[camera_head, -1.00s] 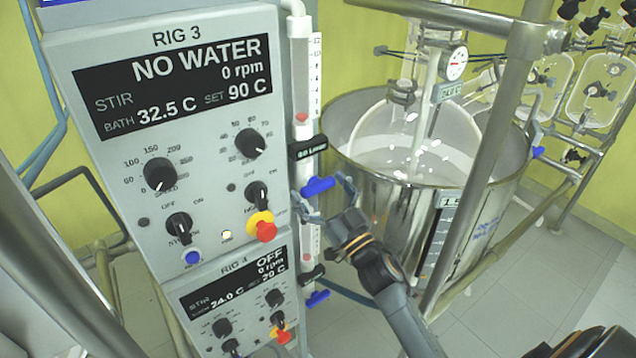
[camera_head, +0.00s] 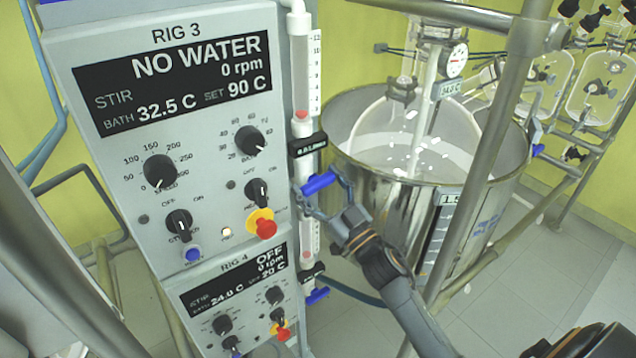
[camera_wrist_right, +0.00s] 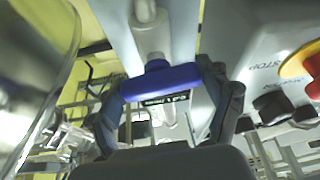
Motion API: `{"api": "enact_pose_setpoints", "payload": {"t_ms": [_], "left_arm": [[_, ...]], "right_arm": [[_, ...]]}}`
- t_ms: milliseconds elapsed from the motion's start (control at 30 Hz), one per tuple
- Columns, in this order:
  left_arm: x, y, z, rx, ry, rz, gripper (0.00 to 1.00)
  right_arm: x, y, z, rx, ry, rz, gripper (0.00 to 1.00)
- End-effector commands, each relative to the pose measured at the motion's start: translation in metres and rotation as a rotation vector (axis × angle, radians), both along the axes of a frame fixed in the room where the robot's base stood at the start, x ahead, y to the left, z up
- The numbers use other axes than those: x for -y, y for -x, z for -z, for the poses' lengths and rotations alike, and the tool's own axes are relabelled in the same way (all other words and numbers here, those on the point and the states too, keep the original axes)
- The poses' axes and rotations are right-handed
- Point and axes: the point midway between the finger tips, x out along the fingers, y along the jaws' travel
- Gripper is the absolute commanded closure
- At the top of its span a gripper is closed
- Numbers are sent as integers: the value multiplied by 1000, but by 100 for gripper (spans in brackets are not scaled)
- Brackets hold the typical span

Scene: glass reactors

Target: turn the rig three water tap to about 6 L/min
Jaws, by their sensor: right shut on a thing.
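The rig three water tap has a blue bar handle (camera_head: 319,183) below a clear flow tube (camera_head: 301,70) on the right side of the RIG 3 panel. The handle is slightly tilted, right end higher. A small black flow display (camera_head: 307,146) sits just above it; its digits are too blurred to read surely. The RIG 3 screen (camera_head: 172,85) reads NO WATER. My right gripper (camera_head: 323,192) is shut on the blue handle. In the right wrist view the fingers touch both ends of the handle (camera_wrist_right: 160,82). My left gripper is out of view.
A second blue tap handle (camera_head: 316,296) for RIG 4 is below. A red stop button (camera_head: 266,228) is close left of the gripper. A large steel bath (camera_head: 400,205) stands to the right, with a metal frame post (camera_head: 478,180) in front of it.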

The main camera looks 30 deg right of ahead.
Motion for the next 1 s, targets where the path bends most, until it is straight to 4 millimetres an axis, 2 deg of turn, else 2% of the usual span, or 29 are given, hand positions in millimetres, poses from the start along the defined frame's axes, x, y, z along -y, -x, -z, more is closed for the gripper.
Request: {"api": "enact_pose_setpoints", "payload": {"t_ms": [600,1000], "left_arm": [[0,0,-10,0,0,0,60],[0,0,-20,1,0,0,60]], "right_arm": [[0,0,-1,78,559,-1,53],[-1,0,0,115,830,0,53]]}}
